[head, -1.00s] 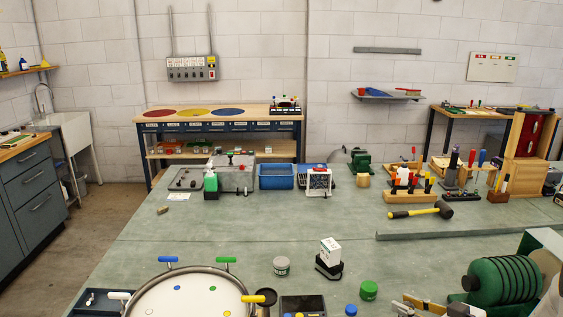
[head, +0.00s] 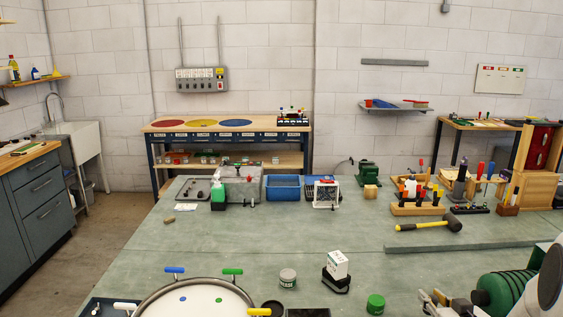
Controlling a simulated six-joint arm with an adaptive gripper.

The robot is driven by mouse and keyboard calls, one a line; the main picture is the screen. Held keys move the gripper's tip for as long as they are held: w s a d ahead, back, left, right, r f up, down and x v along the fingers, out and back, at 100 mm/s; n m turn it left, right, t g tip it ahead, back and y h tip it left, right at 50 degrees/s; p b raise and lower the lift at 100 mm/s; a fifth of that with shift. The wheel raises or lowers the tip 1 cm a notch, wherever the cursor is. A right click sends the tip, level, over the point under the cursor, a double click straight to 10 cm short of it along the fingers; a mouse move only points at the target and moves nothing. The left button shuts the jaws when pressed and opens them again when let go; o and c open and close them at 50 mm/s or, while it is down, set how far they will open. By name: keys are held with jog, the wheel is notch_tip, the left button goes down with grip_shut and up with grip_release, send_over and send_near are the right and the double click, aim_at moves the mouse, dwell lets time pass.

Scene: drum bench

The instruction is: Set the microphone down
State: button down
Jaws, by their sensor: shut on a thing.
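I cannot make out the microphone anywhere in the head view. What the gripper holds cannot be seen.
A white drum (head: 200,302) with coloured handles is cut off by the bottom edge. A jar (head: 288,277), a white box (head: 338,264), a green lid (head: 376,304) and a ribbed green machine (head: 505,292) stand nearby. A mallet (head: 440,224) lies farther back. The bench's middle is largely clear.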

jog(key=w+a+r, duration=0.2)
jog(key=a+r, duration=0.1)
jog(key=a, duration=1.7)
jog(key=shift+a+r, duration=0.15)
jog(key=shift+w, duration=0.2)
